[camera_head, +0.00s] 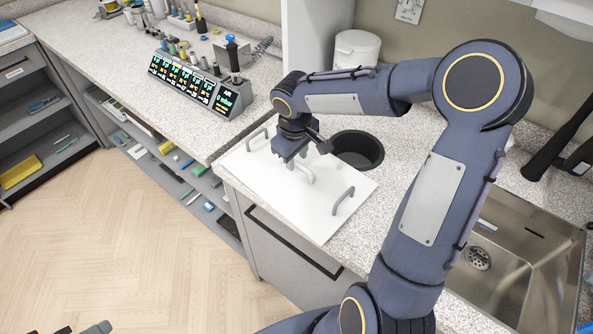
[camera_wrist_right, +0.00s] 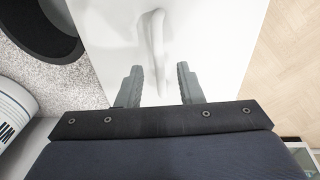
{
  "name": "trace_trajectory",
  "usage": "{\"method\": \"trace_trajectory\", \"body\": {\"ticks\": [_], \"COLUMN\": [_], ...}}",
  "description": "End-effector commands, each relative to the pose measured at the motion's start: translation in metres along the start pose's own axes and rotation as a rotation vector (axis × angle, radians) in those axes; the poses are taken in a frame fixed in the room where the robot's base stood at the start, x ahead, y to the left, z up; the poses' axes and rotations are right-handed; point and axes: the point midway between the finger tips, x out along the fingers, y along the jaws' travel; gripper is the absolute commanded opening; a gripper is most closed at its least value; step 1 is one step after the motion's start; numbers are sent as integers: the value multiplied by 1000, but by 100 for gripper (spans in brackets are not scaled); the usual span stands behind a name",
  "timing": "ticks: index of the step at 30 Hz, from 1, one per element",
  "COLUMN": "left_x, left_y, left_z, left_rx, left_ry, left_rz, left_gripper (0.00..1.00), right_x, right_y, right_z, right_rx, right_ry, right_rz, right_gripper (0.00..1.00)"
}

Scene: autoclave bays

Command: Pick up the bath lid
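Grey parts at the bottom left edge of the head view look like my left gripper (camera_head: 95,328), mostly cut off.
A round black opening (camera_head: 357,150) is right behind the lid. A steel sink (camera_head: 515,265) is at the right, and a white canister (camera_head: 357,50) at the back. A control panel with displays (camera_head: 195,83) stands on the left counter. The wooden floor in front is clear.

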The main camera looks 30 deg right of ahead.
Motion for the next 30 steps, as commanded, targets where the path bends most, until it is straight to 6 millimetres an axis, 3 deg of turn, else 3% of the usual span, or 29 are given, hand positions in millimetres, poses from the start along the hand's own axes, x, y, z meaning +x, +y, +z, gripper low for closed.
{"method": "trace_trajectory", "body": {"ticks": [5, 12, 20, 30], "left_x": [-2, -2, -2, -2], "left_y": [1, 1, 1, 1], "left_z": [-1, -1, -1, -1], "left_rx": [0, 0, 0, 0], "left_ry": [0, 0, 0, 0], "left_rz": [0, 0, 0, 0], "left_gripper": [44, 44, 44, 44], "right_x": [19, 21, 21, 21], "right_y": [0, 0, 0, 0], "right_z": [0, 0, 0, 0], "right_rx": [0, 1, 1, 1], "right_ry": [0, 3, 2, 3], "right_rz": [-1, 0, 0, 0], "right_gripper": [34, 34, 1, 0]}}
